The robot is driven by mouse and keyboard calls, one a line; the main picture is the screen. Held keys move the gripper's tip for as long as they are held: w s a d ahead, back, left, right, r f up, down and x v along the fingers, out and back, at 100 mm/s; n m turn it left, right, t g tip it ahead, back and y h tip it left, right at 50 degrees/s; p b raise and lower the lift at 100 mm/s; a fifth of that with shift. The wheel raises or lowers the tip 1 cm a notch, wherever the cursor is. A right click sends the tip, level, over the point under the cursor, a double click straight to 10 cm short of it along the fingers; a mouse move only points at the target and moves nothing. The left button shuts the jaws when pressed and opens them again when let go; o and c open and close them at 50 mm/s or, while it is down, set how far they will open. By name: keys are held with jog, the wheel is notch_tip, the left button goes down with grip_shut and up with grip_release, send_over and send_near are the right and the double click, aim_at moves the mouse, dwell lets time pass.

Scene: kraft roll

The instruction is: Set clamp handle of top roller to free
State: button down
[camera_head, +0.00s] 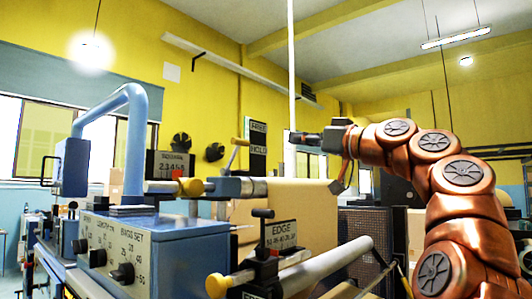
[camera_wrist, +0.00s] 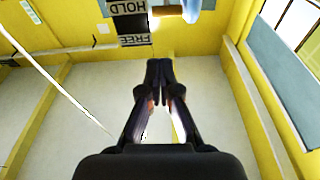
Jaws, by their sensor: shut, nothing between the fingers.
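A plate reads FREE (camera_head: 258,128) above HOLD (camera_head: 258,148) beside the top roller. The clamp handle (camera_head: 240,141) is a thin lever with a yellowish tip. It rises tilted just left of the plate, above the roller's end. The top roller carries a tan kraft roll (camera_head: 300,215). My gripper (camera_head: 294,137) is shut and empty, right of the plate and apart from the handle in the picture. In the wrist view its fingertips (camera_wrist: 159,66) meet below the upside-down FREE label (camera_wrist: 133,40).
A blue control box (camera_head: 160,250) with knobs and a bent blue tube (camera_head: 140,110) stand at left. An EDGE plate (camera_head: 282,235) with a black lever and a lower grey roller (camera_head: 330,265) lie in front. A white pole (camera_head: 291,60) rises behind my gripper.

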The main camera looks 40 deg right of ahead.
jog(key=a+f, duration=0.1)
jog(key=p, duration=0.4)
send_near(244, 142)
jog(key=shift+g, duration=0.3)
jog(key=x, duration=0.5)
jog(key=shift+w+r, duration=0.3)
jog(key=shift+w, duration=0.1)
jog(key=shift+w+a+p, duration=0.15)
jog(key=shift+w+p, duration=0.25)
jog(key=shift+w, duration=0.3)
jog(key=shift+r, duration=0.1)
